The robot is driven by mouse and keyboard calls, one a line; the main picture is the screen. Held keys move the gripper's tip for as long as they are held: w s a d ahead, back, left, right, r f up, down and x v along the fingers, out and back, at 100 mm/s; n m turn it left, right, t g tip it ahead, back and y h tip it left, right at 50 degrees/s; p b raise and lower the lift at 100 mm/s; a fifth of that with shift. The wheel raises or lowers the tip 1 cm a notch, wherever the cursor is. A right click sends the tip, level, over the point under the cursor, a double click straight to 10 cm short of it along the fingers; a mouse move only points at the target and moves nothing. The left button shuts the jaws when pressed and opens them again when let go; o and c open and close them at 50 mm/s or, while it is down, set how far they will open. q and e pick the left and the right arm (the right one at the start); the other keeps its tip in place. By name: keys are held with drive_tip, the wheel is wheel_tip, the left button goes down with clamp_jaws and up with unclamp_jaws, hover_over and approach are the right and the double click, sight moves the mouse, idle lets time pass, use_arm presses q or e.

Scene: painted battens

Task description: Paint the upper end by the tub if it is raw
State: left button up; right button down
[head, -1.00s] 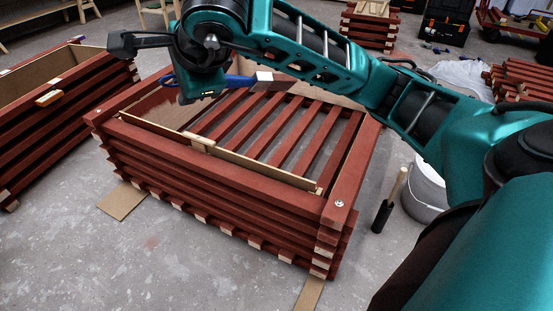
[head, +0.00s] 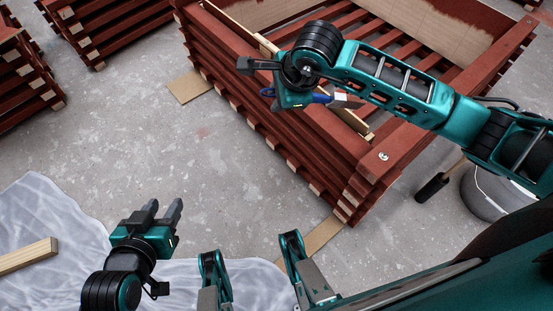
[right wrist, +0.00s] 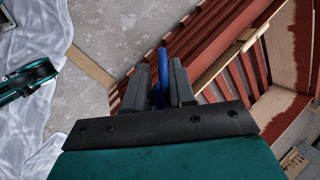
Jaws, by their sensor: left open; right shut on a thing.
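A crate of red-painted battens (head: 405,150) fills the upper right of the head view, with a screw on the corner nearest the grey tub (head: 495,190). Below that corner several batten ends show pale, raw wood (head: 346,207). The uppermost end there looks red, but it is too small to be sure. My right gripper (head: 310,99) is shut on a blue-handled brush (head: 322,97) and holds it over the crate's near side. The blue handle (right wrist: 163,75) stands between the fingers in the right wrist view. My left gripper (head: 165,212) is open and empty, left of the crate.
A dark tool with a wooden handle (head: 432,189) stands beside the tub. Cardboard (head: 190,87) lies on the floor by the crate. Another red stack (head: 25,80) is at the left. A pale batten (head: 25,256) lies on plastic sheeting (head: 60,205). Open floor lies between.

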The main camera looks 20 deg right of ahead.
drive_tip(key=s+a+f+n+g+y, duration=0.1)
drive_tip(key=s+a+f, duration=0.1)
drive_tip(key=s+f, duration=0.6)
drive_tip(key=s+a+f+g, duration=0.2)
drive_tip(key=s+a+f, duration=0.15)
drive_tip(key=f, duration=0.85)
use_arm(q)
drive_tip(key=shift+w+d+f+b, duration=0.2)
drive_tip(key=shift+w+d+b, duration=0.05)
drive_tip(key=shift+b, duration=0.65)
use_arm(e)
drive_tip(key=w+d, duration=0.1)
drive_tip(key=d, duration=0.5)
drive_tip(key=shift+w+d, duration=0.25)
drive_tip(key=shift+w, duration=0.05)
use_arm(q)
drive_tip(key=shift+f, duration=0.15)
use_arm(e)
drive_tip(key=shift+r, duration=0.1)
drive_tip(key=shift+w+d, duration=0.2)
drive_tip(key=shift+d, duration=0.2)
